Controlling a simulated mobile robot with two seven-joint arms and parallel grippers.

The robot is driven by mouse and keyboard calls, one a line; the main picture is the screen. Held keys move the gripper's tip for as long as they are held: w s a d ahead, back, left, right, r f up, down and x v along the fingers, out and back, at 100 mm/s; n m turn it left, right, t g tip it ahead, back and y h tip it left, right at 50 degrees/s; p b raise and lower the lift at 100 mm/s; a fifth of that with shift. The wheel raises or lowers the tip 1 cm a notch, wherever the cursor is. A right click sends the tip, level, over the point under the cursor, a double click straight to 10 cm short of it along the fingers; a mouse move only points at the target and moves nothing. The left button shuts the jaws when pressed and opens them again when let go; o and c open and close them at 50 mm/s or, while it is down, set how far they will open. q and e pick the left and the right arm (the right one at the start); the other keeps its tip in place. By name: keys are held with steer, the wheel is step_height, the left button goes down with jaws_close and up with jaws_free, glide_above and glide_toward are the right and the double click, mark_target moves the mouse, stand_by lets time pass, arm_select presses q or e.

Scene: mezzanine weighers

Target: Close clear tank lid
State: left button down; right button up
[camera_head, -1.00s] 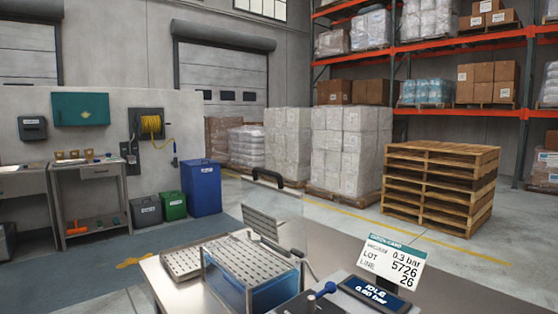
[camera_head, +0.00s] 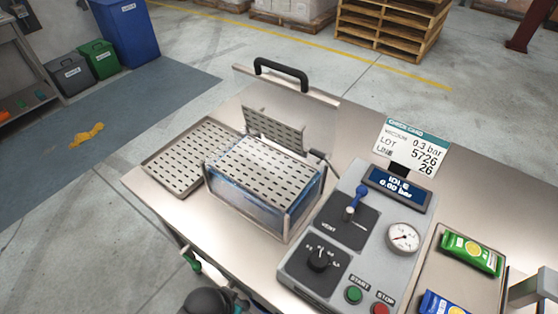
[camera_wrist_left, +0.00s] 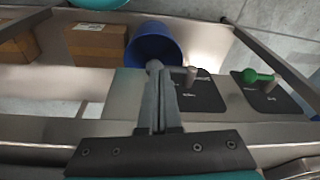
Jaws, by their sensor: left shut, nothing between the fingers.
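The clear tank (camera_head: 262,205) stands on the steel bench in the head view, with bluish contents and a slotted plate (camera_head: 270,172) across its top. Its clear lid (camera_head: 322,112) stands open, raised upright at the back. A black handle (camera_head: 282,68) is on the lid's upper edge. A smaller slotted plate (camera_head: 274,130) stands upright in front of the lid. My left gripper (camera_wrist_left: 155,70) is shut and empty in the left wrist view, away from the lid, which that view does not show. My right gripper is not in view.
A slotted tray (camera_head: 190,157) lies left of the tank. A control box (camera_head: 340,262) with knobs, gauge and display stands right of it. A card (camera_head: 412,142) stands behind the box. The wrist view shows a blue bucket (camera_wrist_left: 152,42), a carton (camera_wrist_left: 97,40) and a green lever (camera_wrist_left: 257,76).

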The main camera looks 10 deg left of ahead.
arm_select(q)
step_height(320, 180, up, 19)
steer(key=w+t+p, duration=0.1)
steer(key=w+p, duration=0.2)
steer(key=p, duration=0.3)
step_height(320, 180, up, 32)
steer(key=m+t+h+p, duration=0.2)
steer(key=t+h+p, duration=0.15)
steer(key=t, duration=0.35)
glide_above(281, 65)
steer(key=s+a, duration=0.2)
steer(key=s, duration=0.2)
steer(key=shift+h, duration=0.35)
steer(key=w+f, duration=0.1)
steer(key=f, duration=0.1)
steer(key=w+d+f+p, duration=0.1)
steer(key=w+f, duration=0.1)
steer(key=w+d+f, duration=0.1)
steer(key=w+f, duration=0.1)
steer(key=shift+d+f+p, duration=0.15)
steer(key=shift+p, duration=0.15)
steer(key=shift+s+a+f, duration=0.2)
steer(key=shift+s+f, duration=0.05)
steer(key=shift+s, duration=0.15)
